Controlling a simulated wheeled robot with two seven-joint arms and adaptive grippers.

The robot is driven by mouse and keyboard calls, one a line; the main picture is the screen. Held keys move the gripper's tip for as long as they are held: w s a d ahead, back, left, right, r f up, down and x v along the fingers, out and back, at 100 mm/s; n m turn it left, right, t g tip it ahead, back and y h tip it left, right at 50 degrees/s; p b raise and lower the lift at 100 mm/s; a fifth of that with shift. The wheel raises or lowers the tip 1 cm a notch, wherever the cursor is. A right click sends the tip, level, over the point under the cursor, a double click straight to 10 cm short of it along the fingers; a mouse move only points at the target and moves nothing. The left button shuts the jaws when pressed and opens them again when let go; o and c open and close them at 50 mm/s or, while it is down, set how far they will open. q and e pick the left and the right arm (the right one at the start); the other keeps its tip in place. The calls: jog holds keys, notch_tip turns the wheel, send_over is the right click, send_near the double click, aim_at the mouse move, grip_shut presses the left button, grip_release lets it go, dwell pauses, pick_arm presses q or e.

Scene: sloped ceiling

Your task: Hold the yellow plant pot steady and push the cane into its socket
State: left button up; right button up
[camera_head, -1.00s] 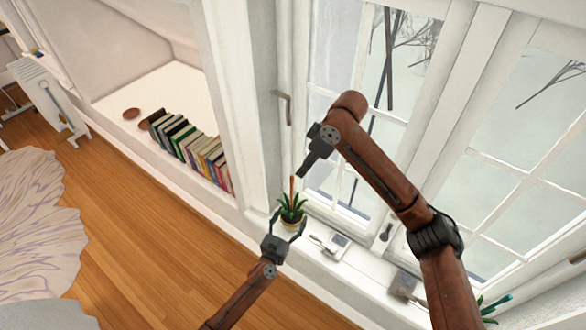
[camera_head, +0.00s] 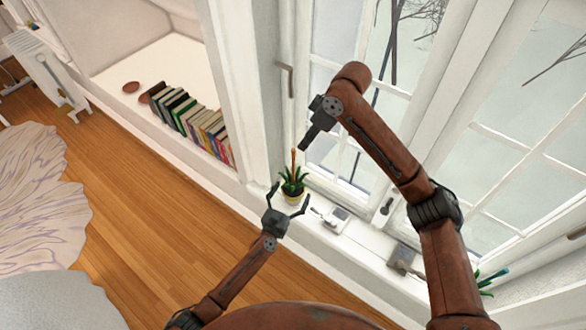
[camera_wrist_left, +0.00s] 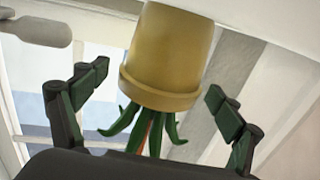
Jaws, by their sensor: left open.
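The yellow plant pot (camera_head: 292,196) stands upright on the white window sill, with green leaves. The thin orange-brown cane (camera_head: 294,161) stands nearly upright among the leaves; its base is hidden. My left gripper (camera_head: 290,194) is open, its fingers spread to either side of the pot. In the left wrist view the pot (camera_wrist_left: 166,50) appears upside down between the separated fingers (camera_wrist_left: 160,100), which do not touch it; part of the cane (camera_wrist_left: 147,132) shows between the leaves. My right gripper (camera_head: 305,147) looks shut, its tip beside the cane's top, seemingly without gripping it.
A small white object (camera_head: 335,217) and a grey box (camera_head: 404,260) lie on the sill to the right. Window panes and a handle (camera_head: 387,206) rise behind. Books (camera_head: 190,124) line a niche at left; the wooden floor (camera_head: 130,205) below is clear.

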pick_arm(q)
jog(key=v, duration=1.1)
jog(key=shift+s, duration=0.15)
